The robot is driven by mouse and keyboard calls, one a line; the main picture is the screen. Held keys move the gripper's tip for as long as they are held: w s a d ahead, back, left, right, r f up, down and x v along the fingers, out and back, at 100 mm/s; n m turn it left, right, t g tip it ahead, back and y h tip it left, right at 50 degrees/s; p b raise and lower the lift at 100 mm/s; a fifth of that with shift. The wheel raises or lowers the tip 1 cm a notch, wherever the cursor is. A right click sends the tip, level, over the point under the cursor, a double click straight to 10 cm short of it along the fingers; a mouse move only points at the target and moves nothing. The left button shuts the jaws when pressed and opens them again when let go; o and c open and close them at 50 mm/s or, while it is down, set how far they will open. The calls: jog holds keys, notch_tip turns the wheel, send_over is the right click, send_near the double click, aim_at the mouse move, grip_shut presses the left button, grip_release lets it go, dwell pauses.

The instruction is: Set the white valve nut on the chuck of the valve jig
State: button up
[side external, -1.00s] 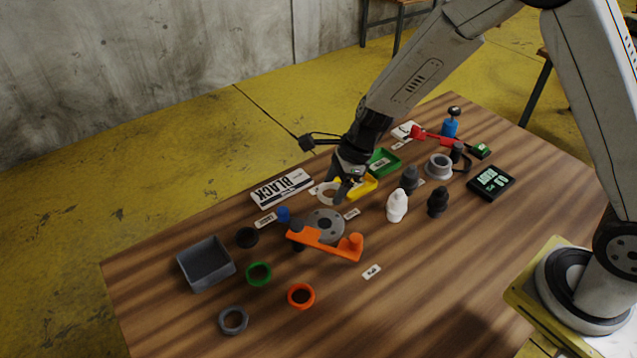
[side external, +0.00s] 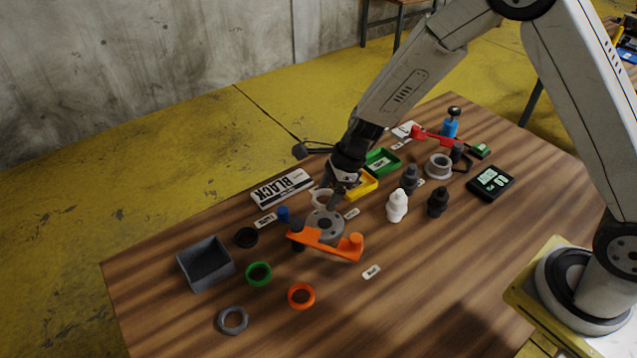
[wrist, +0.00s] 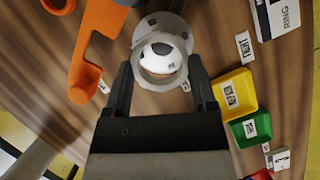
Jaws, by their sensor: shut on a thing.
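The white valve nut (wrist: 145,72) is a pale ring between my gripper's fingers in the wrist view; it also shows in the side view (side external: 319,196). My gripper (wrist: 161,80) is shut on it; in the side view my gripper (side external: 334,201) is just behind the jig. The valve jig has a grey round chuck (side external: 331,234) with holes in its face, beside an orange arm (side external: 325,245). In the wrist view the nut overlaps the grey disc (wrist: 178,24). Pale and dark patches show inside the ring. I cannot tell whether nut and chuck touch.
A yellow bin (side external: 364,186) and green bin (side external: 382,162) stand right of my gripper. A grey bin (side external: 205,263) and several loose rings are at left. White (side external: 397,206) and dark valves stand at right.

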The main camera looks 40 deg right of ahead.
aim_at(325, 225)
jog(key=shift+f, duration=3.15)
jog(key=shift+f, duration=0.55)
jog(key=o, duration=1)
jog(key=shift+o, duration=0.6)
jog(key=shift+s, duration=0.1)
jog(key=shift+s, duration=0.1)
jog(key=shift+c, duration=0.7)
jog(key=shift+o, duration=0.7)
jog(key=shift+f, duration=0.1)
